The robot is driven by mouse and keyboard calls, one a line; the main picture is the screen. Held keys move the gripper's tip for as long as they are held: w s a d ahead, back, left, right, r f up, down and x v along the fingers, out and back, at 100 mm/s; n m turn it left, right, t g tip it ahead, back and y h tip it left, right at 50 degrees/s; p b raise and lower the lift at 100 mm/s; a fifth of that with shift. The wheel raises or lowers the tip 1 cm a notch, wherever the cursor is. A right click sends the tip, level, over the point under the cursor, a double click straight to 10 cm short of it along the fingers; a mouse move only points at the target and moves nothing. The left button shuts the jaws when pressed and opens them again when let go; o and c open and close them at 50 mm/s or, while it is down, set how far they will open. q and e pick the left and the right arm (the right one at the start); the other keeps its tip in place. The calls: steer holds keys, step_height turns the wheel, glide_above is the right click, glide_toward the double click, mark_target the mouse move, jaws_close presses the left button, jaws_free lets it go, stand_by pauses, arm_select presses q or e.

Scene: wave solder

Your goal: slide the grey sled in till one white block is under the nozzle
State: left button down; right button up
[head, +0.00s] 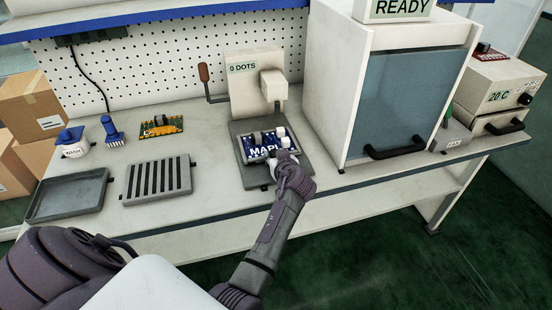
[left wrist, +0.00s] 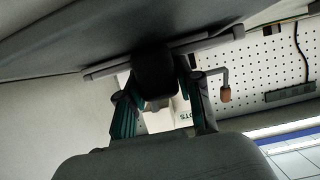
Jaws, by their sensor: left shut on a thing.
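The blue board (head: 259,153), lettered in white, lies on the grey sled (head: 242,153) at the dot machine (head: 252,90). White blocks (head: 280,132) stand along the board's right side, and a dark part stands on its middle. The beige head (head: 273,84) of the machine overhangs the back; its nozzle tip is not clear to see, and no block is clearly under it. My left gripper (head: 285,160) is at the sled's front right, shut on it. In the left wrist view the fingers (left wrist: 157,92) close around a dark knob (left wrist: 154,72) under a grey plate.
A lever with a brown knob (head: 204,73) stands left of the machine. A large glass-fronted cabinet (head: 405,100) stands close on the right.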

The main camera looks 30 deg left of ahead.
mark_target(272, 147)
arm_select(q)
steer(key=w+a, duration=0.1)
steer(key=w+a+b, duration=0.1)
steer(key=shift+w+a+f, duration=0.1)
steer(key=shift+a, duration=0.2)
steer(key=shift+w+a, duration=0.3)
steer(key=c, duration=0.8)
jaws_free()
steer(key=shift+o, duration=0.2)
